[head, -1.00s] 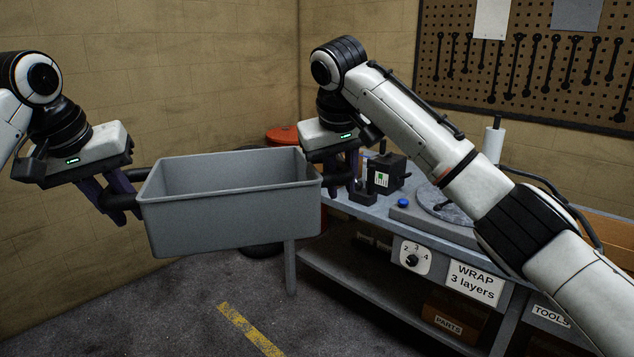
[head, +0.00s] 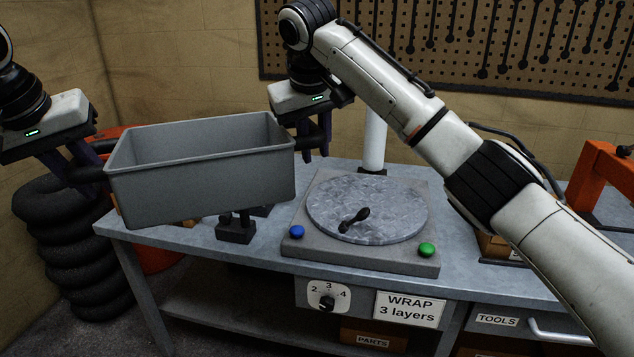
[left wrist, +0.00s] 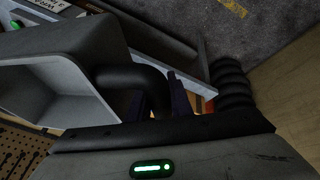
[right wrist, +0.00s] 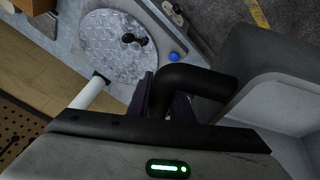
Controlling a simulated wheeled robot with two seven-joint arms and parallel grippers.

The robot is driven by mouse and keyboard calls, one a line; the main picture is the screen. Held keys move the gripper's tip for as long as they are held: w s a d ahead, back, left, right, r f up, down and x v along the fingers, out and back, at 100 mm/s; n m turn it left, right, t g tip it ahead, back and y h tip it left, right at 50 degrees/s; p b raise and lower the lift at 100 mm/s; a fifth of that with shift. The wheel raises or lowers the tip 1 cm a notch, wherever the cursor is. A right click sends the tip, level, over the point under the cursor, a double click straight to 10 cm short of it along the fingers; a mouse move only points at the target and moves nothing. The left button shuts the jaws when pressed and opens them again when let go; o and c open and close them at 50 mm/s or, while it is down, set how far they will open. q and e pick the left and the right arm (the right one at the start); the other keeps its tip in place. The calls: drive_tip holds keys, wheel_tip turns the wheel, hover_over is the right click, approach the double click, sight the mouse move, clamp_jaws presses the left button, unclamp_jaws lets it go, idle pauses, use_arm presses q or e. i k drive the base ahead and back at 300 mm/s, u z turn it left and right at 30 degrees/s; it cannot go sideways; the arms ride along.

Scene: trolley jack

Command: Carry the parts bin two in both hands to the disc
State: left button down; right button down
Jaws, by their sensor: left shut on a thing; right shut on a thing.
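The parts bin (head: 200,180) is a grey, open, empty-looking tub with a black handle at each end. My left gripper (head: 85,172) is shut on the left handle, which also shows in the left wrist view (left wrist: 135,77). My right gripper (head: 314,140) is shut on the right handle, seen in the right wrist view (right wrist: 195,80). The disc (head: 368,208) is a round, shiny turntable on a grey base, right of the bin. A small black handle-like object (head: 354,219) lies on it.
The base has a blue button (head: 297,232) and a green button (head: 427,250). A white post (head: 375,140) stands behind the disc. A black device (head: 236,228) is on the bench below the bin. Stacked tyres (head: 60,240) stand left; an orange frame (head: 605,180) stands right.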

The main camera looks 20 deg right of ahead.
sight(367, 198)
drive_tip(key=z, duration=0.55)
drive_tip(key=i, duration=1.2)
drive_tip(key=z, duration=4.45)
